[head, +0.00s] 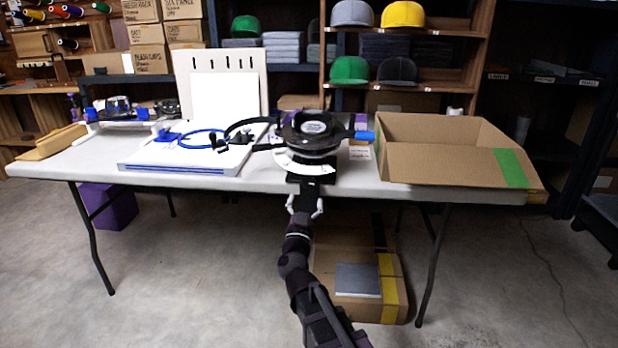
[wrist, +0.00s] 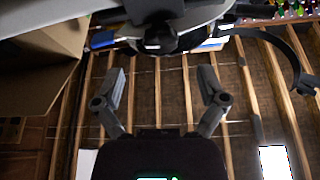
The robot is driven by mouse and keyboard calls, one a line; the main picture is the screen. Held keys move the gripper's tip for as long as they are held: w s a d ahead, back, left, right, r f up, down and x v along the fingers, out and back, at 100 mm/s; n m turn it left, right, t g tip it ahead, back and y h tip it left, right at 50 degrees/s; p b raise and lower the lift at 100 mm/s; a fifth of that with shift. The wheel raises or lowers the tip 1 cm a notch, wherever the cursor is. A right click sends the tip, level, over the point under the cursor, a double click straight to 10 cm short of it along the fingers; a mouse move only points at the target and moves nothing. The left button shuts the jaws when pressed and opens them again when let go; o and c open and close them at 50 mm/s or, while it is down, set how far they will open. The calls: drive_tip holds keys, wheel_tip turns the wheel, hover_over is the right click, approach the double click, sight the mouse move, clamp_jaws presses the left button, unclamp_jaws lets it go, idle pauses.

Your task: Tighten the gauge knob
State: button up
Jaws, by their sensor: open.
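A round black cap gauge (head: 312,125) with a white curved scale (head: 303,163) stands at the front edge of the white table. A black rounded knob (wrist: 160,38) shows in the wrist view under a pale curved rim (wrist: 190,18), beyond my fingertips. I cannot make out the knob clearly in the head view. My gripper (head: 305,203) is just below and in front of the gauge, at the table's edge. In the wrist view my gripper (wrist: 161,80) has its two fingers spread apart with nothing between them. The knob is apart from the fingers.
An open cardboard box (head: 440,165) stands on the table (head: 75,160) to the right of the gauge. A white board with a blue cable (head: 200,135) lies to the left. Another cardboard box (head: 340,312) is on the floor under the table. Shelves with caps stand behind.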

sight(309, 184)
drive_tip(key=p+x, duration=0.2)
drive_tip(key=x, duration=0.4)
drive_tip(key=shift+w+r, duration=0.1)
drive_tip(key=shift+w, duration=0.25)
